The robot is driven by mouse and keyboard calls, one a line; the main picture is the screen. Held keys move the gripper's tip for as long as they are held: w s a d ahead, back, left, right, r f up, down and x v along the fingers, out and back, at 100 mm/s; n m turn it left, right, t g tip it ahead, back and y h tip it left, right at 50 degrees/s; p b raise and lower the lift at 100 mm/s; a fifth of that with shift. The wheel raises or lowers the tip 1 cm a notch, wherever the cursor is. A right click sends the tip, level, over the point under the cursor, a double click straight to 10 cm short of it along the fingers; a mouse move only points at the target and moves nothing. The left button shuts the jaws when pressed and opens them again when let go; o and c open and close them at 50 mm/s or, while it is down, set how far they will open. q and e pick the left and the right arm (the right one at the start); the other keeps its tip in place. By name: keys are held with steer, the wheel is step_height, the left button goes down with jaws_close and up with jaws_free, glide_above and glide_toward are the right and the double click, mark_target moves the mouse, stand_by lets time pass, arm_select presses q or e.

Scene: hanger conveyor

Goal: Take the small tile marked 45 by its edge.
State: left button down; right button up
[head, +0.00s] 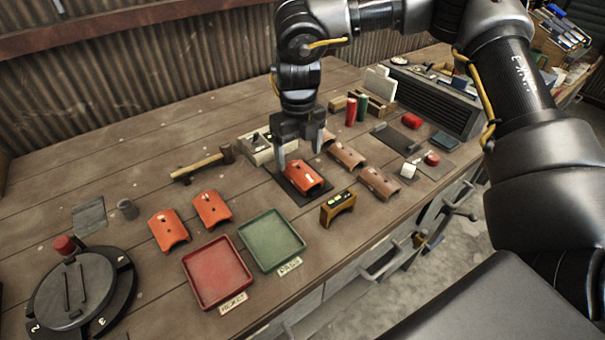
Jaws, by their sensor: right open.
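Several small curved tiles lie on the bench, and I cannot read a 45 on any of them. An orange tile (304,178) with a small pale mark sits on a dark plate (317,198). My right gripper (300,156) points down at the far side of this tile, its fingers apart and nothing seen between them. I cannot tell whether a finger touches the tile. Two more orange tiles (169,230) lie left, near the trays. My left gripper is out of view.
A red tray (247,289) and a green tray (299,251) stand at the front edge. A black dial (110,307) is at lower left, a hammer (200,164) behind. A wooden level (338,208) stands right of the plate. Bare boards lie at back left.

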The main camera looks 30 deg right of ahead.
mark_target(302, 171)
steer(key=shift+f, duration=0.5)
steer(key=f, duration=0.2)
steer(key=f+p, duration=0.1)
steer(key=f, duration=0.1)
steer(key=shift+s+d+f, duration=0.1)
steer(key=shift+s+d, duration=0.05)
steer(key=shift+d, duration=0.25)
steer(key=shift+f, duration=0.5)
steer(key=c, duration=1.1)
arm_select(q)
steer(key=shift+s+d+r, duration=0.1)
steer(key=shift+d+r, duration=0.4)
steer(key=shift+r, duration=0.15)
arm_select(e)
steer(key=shift+r, duration=0.1)
